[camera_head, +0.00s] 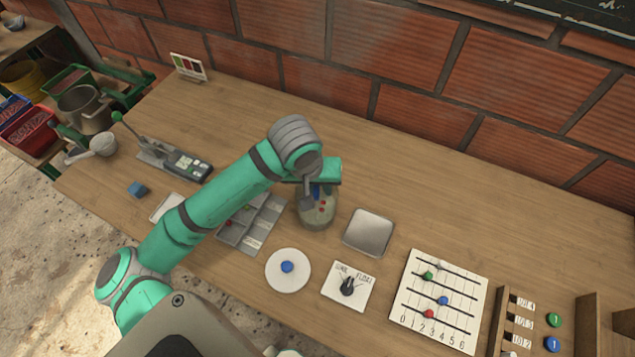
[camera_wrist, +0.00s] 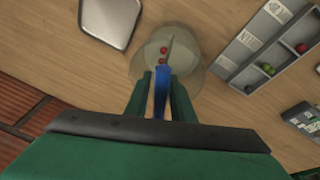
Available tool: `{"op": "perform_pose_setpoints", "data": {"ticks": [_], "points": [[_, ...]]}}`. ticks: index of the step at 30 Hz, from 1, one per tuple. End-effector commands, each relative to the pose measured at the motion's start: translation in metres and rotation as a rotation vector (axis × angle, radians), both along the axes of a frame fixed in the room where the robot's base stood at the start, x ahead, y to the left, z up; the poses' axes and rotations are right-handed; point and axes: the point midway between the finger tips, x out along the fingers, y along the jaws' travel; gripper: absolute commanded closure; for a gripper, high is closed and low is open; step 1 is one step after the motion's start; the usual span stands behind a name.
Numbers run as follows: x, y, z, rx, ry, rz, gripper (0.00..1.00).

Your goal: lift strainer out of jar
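The jar (camera_head: 317,212) is a cloudy, see-through vessel standing upright on the wooden bench, with a few small red balls in it. In the wrist view the jar (camera_wrist: 193,78) lies just beyond my fingertips. The strainer's blue handle (camera_wrist: 161,92) stands between the two green fingers of my gripper (camera_wrist: 161,78), with a thin shaft running on into the jar. The strainer's lower end is not clear. My gripper (camera_head: 318,188) is right above the jar in the head view. The fingers are close on both sides of the handle; whether they touch it I cannot tell.
A grey compartment tray (camera_head: 262,222) is close left of the jar, partly behind my arm. A square metal tray (camera_head: 369,232) is close right. A white disc (camera_head: 288,270), a dial plate (camera_head: 348,286) and a slider board (camera_head: 438,300) lie in front. The bench behind the jar is clear up to the brick wall.

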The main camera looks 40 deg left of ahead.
Motion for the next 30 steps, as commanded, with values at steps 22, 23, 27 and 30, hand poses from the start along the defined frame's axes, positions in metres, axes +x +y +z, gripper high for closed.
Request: {"op": "perform_pose_setpoints", "data": {"ticks": [22,23,27,30], "points": [[0.001,0.000,0.002,0.001,-0.001,-0.001,1.00],[0.001,0.000,0.003,0.000,0.000,-0.001,1.00],[0.001,-0.001,0.008,0.000,-0.001,-0.002,1.00],[0.001,-0.001,0.011,0.000,-0.001,-0.002,1.00]]}}
